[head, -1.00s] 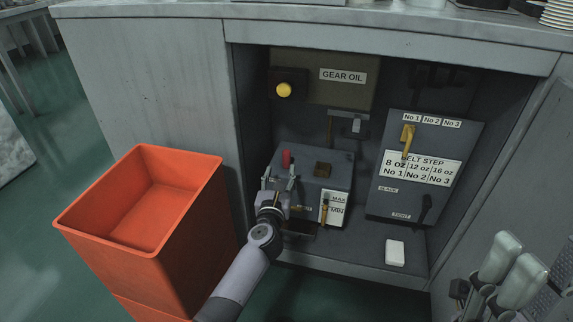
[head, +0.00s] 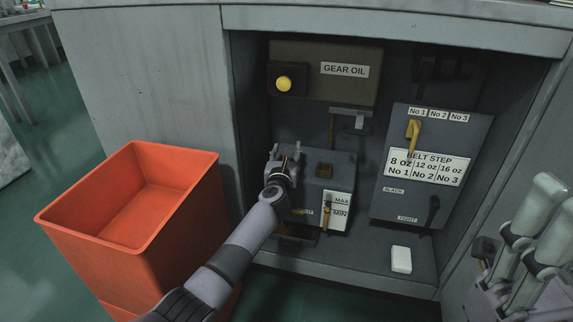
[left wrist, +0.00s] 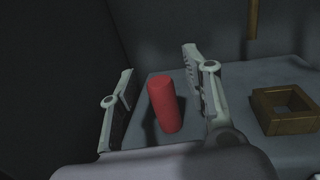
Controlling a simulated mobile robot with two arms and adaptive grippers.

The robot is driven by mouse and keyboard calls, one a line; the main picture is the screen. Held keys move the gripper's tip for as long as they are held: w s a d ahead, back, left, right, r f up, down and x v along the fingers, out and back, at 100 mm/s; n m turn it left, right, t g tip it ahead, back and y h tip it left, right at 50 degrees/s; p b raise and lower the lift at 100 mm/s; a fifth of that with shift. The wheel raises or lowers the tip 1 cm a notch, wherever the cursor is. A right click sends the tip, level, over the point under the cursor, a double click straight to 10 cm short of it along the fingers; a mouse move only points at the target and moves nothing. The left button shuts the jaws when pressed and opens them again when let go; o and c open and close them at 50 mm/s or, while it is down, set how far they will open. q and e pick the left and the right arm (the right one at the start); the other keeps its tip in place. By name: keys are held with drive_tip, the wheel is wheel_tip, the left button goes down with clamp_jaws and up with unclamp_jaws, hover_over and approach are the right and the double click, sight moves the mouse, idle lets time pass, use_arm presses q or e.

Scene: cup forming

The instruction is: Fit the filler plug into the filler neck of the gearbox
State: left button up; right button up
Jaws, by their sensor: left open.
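The red filler plug (left wrist: 165,104) stands on a grey surface in the left wrist view, tilted in the picture. My left gripper (left wrist: 162,98) is open, with one finger on each side of the plug and gaps visible. In the head view the left gripper (head: 284,157) is over the left part of the gearbox (head: 342,178) top and hides the plug. The filler neck (head: 324,170) is a square brass-brown collar to the right of the gripper. In the left wrist view the neck (left wrist: 290,127) shows empty. My right gripper (head: 525,235) seems to be at the right edge, partly cut off.
The gearbox sits inside an open grey cabinet, under a "GEAR OIL" panel (head: 325,85). A belt-step panel (head: 405,205) with levers stands to the right. A white block (head: 401,259) lies on the cabinet floor. An orange bin (head: 115,240) stands to the left outside.

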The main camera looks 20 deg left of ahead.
use_arm(q)
drive_tip(key=shift+c, duration=0.5)
clamp_jaws()
